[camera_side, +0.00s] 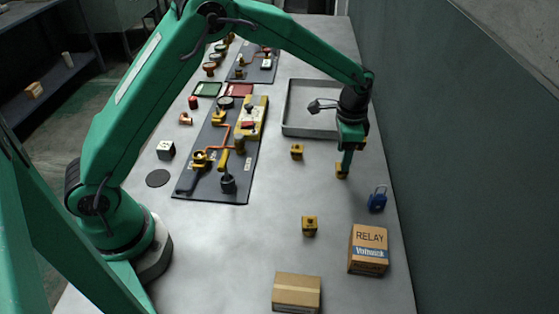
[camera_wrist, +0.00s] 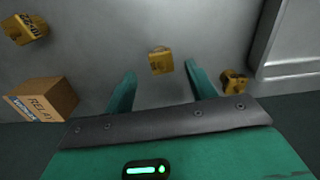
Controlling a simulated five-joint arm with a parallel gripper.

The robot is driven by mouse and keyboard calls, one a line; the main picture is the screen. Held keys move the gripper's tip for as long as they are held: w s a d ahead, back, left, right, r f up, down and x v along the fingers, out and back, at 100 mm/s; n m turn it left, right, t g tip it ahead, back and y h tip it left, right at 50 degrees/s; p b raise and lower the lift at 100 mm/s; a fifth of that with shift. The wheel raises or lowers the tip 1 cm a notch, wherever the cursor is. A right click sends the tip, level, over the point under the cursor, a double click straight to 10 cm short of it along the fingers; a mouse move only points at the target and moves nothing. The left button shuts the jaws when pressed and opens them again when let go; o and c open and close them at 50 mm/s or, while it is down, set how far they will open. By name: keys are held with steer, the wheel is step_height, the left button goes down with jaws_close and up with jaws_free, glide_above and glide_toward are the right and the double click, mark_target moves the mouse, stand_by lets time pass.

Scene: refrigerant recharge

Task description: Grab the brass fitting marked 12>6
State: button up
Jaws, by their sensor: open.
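Small yellow brass fittings stand apart on the grey table. In the side view one fitting (camera_side: 341,170) is at my gripper (camera_side: 344,166), another fitting (camera_side: 297,152) stands to its left, and a third fitting (camera_side: 309,226) is nearer the camera. In the wrist view one fitting (camera_wrist: 160,61) shows between the two green fingers of my gripper (camera_wrist: 160,69), which are spread with a gap on each side. Another fitting (camera_wrist: 233,82) is just right of the right finger. A fitting with dark marking (camera_wrist: 27,28) lies at the upper left. I cannot read 12>6 on any.
A RELAY box (camera_side: 369,249), a plain carton (camera_side: 296,292) and a blue padlock (camera_side: 377,198) stand toward the front right. A grey tray (camera_side: 309,132) is behind my gripper. A dark panel (camera_side: 212,190) with pipework lies left. A wall runs along the right.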

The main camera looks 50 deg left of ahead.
steer(key=shift+w+f, duration=0.2)
steer(key=shift+f, duration=2.4)
steer(key=c, duration=1.1)
steer(key=shift+r, duration=0.1)
